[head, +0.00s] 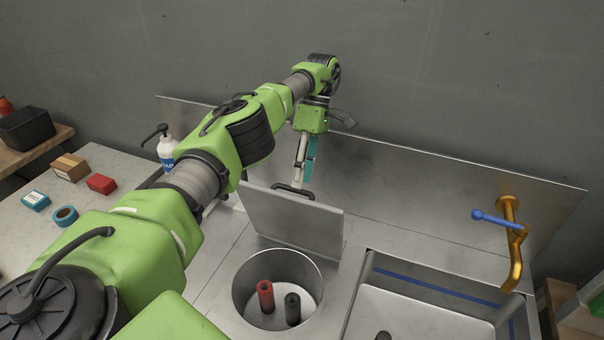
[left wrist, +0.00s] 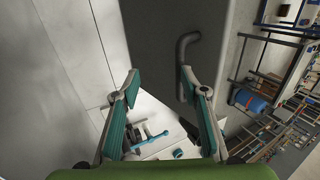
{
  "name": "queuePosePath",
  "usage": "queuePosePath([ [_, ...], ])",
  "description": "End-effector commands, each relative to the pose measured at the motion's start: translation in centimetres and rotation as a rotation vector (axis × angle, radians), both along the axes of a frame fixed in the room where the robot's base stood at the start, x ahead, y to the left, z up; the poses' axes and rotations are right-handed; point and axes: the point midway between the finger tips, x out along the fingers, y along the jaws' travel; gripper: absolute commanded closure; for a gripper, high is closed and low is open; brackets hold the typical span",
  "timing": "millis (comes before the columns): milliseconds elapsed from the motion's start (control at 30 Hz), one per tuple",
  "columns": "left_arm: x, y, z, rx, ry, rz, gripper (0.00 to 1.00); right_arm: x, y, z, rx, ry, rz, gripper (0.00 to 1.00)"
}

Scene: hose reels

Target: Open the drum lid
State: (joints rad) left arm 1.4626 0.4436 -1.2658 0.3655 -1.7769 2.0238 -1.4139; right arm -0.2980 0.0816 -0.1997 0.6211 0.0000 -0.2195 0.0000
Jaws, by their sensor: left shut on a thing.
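The drum lid (head: 292,222) is a flat grey metal plate standing raised and steeply tilted behind the open round drum (head: 242,287). A dark bar handle (head: 296,191) shows at the lid's upper edge, and the handle also shows in the left wrist view (left wrist: 186,48). My right gripper is out of view.
A red cylinder (head: 265,296) and a black cylinder (head: 292,308) stand inside the drum. A sink (head: 420,312) with a brass tap (head: 515,250) is to the right. Small boxes (head: 70,167) and a white bottle (head: 166,148) stand left. A metal backsplash (head: 425,205) runs behind.

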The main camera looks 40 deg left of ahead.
Motion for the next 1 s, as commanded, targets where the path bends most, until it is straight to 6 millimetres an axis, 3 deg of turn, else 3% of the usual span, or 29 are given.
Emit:
queuePosePath([
  [67,0.2,-0.2,-1.0,0.001,-0.006,0.0,0.74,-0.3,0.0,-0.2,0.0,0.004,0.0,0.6],
  [367,0.2,-0.1,0.4,0.007,-0.012,-0.004,0.74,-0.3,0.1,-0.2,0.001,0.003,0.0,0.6],
  [567,-0.1,0.0,2.0,0.006,-0.008,0.0,0.74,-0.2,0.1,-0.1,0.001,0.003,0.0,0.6],
  [1000,-0.5,-0.1,7.7,0.006,-0.009,0.0,0.74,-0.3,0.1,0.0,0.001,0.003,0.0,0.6],
])
